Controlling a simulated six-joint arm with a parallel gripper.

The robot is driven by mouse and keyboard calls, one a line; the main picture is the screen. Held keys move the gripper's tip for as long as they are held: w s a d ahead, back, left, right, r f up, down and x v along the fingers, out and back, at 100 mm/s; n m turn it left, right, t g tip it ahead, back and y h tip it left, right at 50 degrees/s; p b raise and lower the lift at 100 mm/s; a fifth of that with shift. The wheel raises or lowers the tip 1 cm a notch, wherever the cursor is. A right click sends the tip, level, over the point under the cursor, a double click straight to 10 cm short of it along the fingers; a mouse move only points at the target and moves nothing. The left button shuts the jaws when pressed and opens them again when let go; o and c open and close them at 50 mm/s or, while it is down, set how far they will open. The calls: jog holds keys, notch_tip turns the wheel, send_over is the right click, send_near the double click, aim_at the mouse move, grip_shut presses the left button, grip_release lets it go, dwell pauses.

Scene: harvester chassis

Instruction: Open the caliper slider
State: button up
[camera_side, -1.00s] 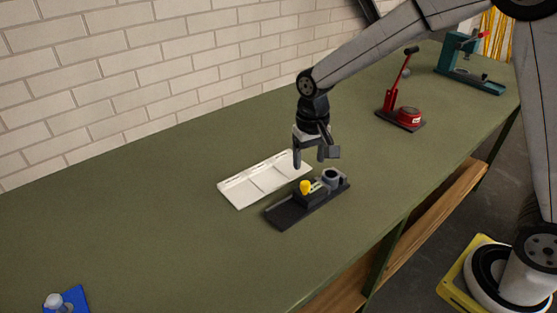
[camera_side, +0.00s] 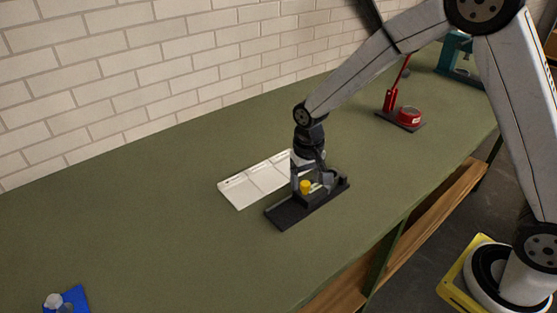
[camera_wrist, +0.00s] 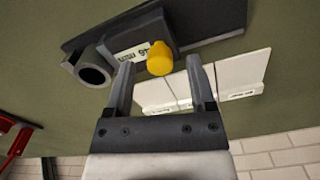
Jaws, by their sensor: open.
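The caliper slider is a dark block on a black base plate (camera_side: 288,214), with a yellow knob (camera_side: 305,187) on it. The wrist view shows the yellow knob (camera_wrist: 159,58), a small label (camera_wrist: 131,53) and a grey ring-shaped part (camera_wrist: 92,72) at the left end. My gripper (camera_side: 308,188) is down at the slider in the side view. In the wrist view my open gripper (camera_wrist: 160,68) has one finger on each side of the knob. I see a gap on both sides. The gripper partly hides the slider block and ring in the side view.
A white sectioned tray (camera_side: 240,190) lies just behind the base plate. A red lever press (camera_side: 408,117) and a teal machine (camera_side: 455,60) stand farther back right. A blue item (camera_side: 75,298) sits at front left. The green bench between is clear.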

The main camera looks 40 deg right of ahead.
jog(key=shift+f, duration=0.65)
grip_shut()
dwell(1.1)
